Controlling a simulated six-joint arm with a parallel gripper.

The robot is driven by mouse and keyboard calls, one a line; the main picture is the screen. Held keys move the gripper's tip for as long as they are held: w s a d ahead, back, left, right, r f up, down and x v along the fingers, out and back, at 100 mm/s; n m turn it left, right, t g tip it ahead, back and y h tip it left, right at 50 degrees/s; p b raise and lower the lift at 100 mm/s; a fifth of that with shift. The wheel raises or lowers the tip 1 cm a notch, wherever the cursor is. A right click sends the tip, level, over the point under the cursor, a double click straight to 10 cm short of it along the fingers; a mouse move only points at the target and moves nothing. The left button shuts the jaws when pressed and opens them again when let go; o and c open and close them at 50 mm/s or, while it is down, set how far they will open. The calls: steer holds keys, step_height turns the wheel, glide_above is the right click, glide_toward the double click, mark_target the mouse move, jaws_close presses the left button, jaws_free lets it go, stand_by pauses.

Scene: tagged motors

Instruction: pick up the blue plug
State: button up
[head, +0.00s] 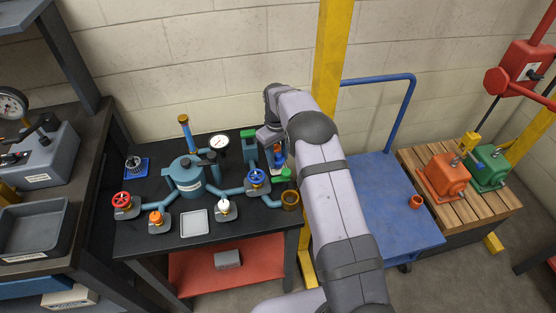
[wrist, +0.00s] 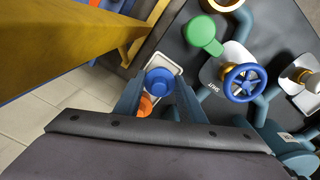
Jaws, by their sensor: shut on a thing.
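The blue plug (wrist: 158,81) shows in the wrist view between the two fingers of my gripper (wrist: 158,90), which is shut on it. The plug is over or in a small pale tray (wrist: 174,66); I cannot tell whether it touches the tray. An orange piece (wrist: 146,104) lies just below the plug in the wrist view. In the head view, my arm hides much of this spot at the right end of the black bench (head: 150,239).
A green-handled part (wrist: 203,33) and a blue valve wheel (wrist: 246,82) stand close to my gripper; the wheel also shows in the head view (head: 257,178). A yellow post (head: 331,60) rises behind my arm. A blue cart (head: 395,205) stands to the right.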

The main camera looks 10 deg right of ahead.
mark_target(278, 155)
step_height(278, 155, up, 9)
steer(key=shift+f+b, duration=0.15)
steer(key=shift+b, duration=0.95)
step_height(278, 155, up, 9)
steer(key=p, duration=0.5)
steer(key=s+r+p, duration=0.1)
steer(key=s+p, duration=0.3)
steer(key=s, duration=0.2)
steer(key=s+f+p, duration=0.1)
steer(key=s+f, duration=0.8)
steer(key=f, duration=0.2)
steer(key=shift+d, duration=0.25)
steer(key=shift+f, duration=0.25)
steer(key=shift+f+b, duration=1.45)
steer(key=shift+f, duration=0.3)
